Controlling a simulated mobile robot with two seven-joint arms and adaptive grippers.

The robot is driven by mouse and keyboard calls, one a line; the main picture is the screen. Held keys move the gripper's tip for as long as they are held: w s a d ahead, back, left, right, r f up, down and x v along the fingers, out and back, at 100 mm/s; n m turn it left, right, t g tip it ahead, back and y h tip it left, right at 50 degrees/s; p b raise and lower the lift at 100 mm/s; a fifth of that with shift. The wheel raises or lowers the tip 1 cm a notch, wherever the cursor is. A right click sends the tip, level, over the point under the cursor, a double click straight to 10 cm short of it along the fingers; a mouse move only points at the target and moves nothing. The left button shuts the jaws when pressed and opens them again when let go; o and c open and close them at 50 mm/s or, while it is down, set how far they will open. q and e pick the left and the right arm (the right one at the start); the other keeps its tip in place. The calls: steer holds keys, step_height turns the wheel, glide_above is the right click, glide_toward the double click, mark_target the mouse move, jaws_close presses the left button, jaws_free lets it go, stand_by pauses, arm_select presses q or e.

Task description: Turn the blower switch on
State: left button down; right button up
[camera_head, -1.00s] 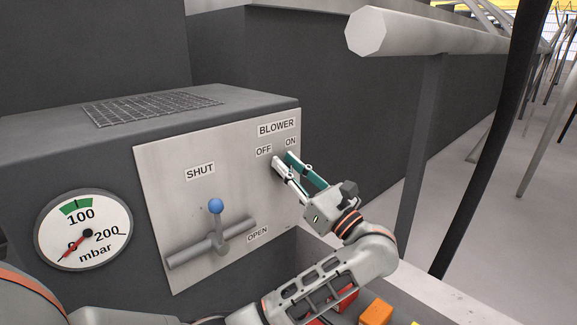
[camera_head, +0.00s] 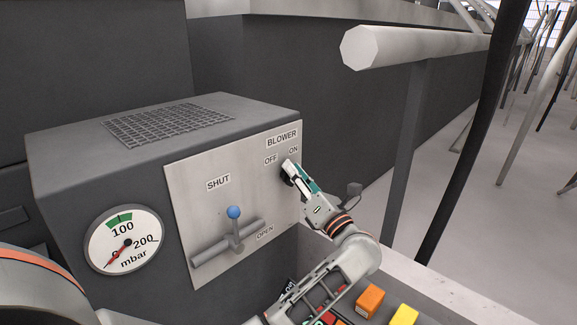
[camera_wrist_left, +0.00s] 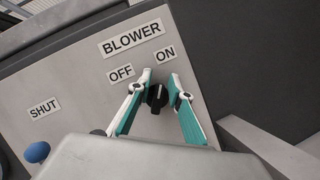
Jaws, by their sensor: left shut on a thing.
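The blower switch is a small black knob (camera_wrist_left: 157,97) with a white pointer mark, below the OFF and ON labels. In the left wrist view the mark points up, roughly toward the ON label (camera_wrist_left: 165,54) and away from the OFF label (camera_wrist_left: 121,73). My left gripper (camera_head: 288,170) reaches the panel from the lower right and is shut on the knob. Its two teal and white fingers show on either side of the knob in the left wrist view (camera_wrist_left: 157,88). The fingers hide most of the knob in the head view. My right gripper is not in view.
A valve lever with a blue ball (camera_head: 233,212) stands out from the panel (camera_head: 190,210), left of my gripper. A pressure gauge (camera_head: 124,240) reads near zero. A thick grey rail (camera_head: 420,45) runs behind. Orange (camera_head: 369,301) and yellow blocks lie at the bottom right.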

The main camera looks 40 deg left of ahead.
arm_select(q)
steer(key=shift+r+m+p, duration=0.1)
steer(key=shift+m+p, duration=0.2)
steer(key=shift+m, duration=0.2)
steer(key=shift+f+m+t, duration=0.2)
steer(key=shift+m+t, duration=0.1)
steer(key=shift+t, duration=0.1)
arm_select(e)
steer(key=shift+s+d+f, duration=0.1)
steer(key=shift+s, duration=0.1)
arm_select(q)
steer(key=shift+w+f, duration=0.1)
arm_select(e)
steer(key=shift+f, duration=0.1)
arm_select(q)
steer(key=c, duration=2.1)
jaws_free()
steer(key=shift+c, duration=0.2)
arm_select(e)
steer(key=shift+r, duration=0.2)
arm_select(q)
steer(key=v, duration=1.2)
steer(key=shift+r, duration=0.25)
